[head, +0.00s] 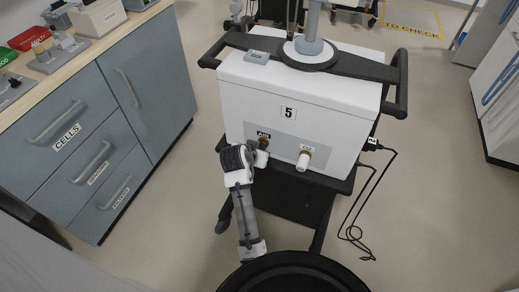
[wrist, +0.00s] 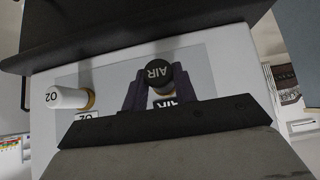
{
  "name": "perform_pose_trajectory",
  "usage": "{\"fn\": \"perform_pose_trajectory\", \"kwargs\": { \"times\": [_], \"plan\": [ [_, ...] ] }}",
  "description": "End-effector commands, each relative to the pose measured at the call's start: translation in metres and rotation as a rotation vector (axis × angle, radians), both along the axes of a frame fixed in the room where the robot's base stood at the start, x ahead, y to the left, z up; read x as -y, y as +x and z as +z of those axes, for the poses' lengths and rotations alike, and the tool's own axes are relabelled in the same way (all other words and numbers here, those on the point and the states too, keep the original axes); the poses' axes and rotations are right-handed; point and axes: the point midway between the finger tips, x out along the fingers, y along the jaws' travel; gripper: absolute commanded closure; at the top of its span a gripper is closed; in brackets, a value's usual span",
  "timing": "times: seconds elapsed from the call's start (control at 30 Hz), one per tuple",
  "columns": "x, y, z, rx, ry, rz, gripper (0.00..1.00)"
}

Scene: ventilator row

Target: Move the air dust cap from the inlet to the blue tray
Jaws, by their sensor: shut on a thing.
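The air dust cap (wrist: 156,71) is black with white AIR lettering and sits between the two fingers of my gripper (wrist: 160,92) in the wrist view. My gripper is shut on it, close to the front panel of ventilator 5 (head: 340,127). In the head view my gripper (head: 263,151) is at the AIR inlet, at the left of the panel, and largely hides the cap. A brass fitting shows by the AIR label. I cannot tell whether the cap is still seated on it. I cannot make out a blue tray in either view.
A white O2 cap (head: 303,162) sits on the inlet to the right; it also shows in the wrist view (wrist: 67,97). A black cable (head: 365,205) hangs to the floor at the right.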

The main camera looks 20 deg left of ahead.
Motion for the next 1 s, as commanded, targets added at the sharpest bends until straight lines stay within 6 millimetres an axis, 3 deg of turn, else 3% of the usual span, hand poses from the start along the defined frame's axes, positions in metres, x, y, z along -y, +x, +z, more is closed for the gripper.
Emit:
{"fn": "perform_pose_trajectory", "kwargs": {
  "times": [1.0],
  "plan": [
    [-0.001,-0.041,0.000,-0.001,-0.001,0.001,1.00]
  ]
}}
